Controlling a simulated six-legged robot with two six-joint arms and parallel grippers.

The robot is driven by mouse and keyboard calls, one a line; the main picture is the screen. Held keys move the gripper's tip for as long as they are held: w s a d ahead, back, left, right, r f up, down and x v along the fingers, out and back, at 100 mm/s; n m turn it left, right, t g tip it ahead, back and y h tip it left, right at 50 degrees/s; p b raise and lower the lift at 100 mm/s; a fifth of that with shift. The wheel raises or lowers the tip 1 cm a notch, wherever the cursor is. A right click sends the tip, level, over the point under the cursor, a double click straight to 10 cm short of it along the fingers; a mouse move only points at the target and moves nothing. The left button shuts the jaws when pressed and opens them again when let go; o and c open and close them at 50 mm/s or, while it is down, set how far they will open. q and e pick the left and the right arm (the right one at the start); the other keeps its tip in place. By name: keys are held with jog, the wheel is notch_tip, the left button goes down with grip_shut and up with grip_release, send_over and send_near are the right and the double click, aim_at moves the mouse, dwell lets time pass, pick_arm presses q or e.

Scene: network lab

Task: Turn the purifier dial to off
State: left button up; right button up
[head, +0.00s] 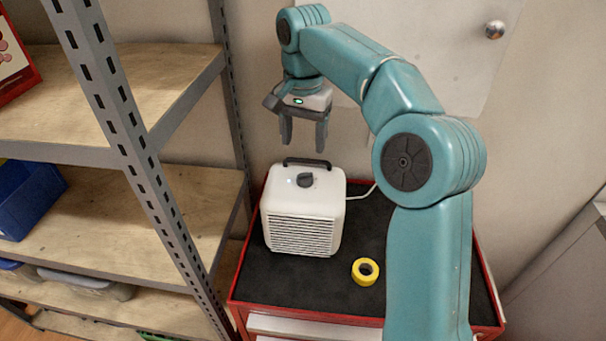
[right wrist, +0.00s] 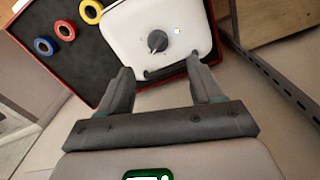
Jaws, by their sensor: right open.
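The white purifier (head: 303,215) stands upright on the black top of a red cabinet, with a slatted front. Its dark grey dial (head: 305,180) is on the top face, in front of a dark handle (head: 307,162). In the right wrist view the dial (right wrist: 158,40) shows a pale pointer mark; I cannot tell which setting it marks. My right gripper (head: 304,143) is open and empty, pointing down above and behind the purifier. In the right wrist view its fingers (right wrist: 165,82) are apart, with the dial beyond their tips, not touched. My left gripper is not in view.
Yellow tape (head: 365,271) lies right of the purifier on the cabinet top (head: 330,290). Blue tape (right wrist: 44,47) and red tape (right wrist: 65,30) show in the right wrist view. A metal shelf (head: 135,130) stands close on the left. A white cord (head: 361,193) runs behind the purifier.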

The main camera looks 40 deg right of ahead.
send_over(305, 173)
jog(key=f, duration=0.2)
jog(key=s+f, duration=0.1)
jog(key=f, duration=0.1)
jog(key=shift+f, duration=0.1)
jog(key=f, duration=0.1)
jog(key=w+f, duration=0.1)
jog(key=f, duration=0.2)
jog(key=shift+w+a+f, duration=0.1)
jog(key=shift+w+a, duration=0.05)
jog(key=shift+a, duration=0.1)
jog(key=shift+d+f, duration=0.15)
jog(key=shift+f, duration=0.2)
jog(key=shift+s+d+f, duration=0.1)
jog(key=shift+s, duration=0.35)
jog(key=shift+w+a, duration=0.2)
jog(key=shift+w, duration=0.15)
jog(key=shift+f, duration=0.1)
jog(key=c, duration=0.5)
jog(key=shift+s+d, duration=0.1)
jog(key=c, duration=0.5)
jog(key=shift+s+d, duration=0.1)
jog(key=shift+c, duration=0.3)
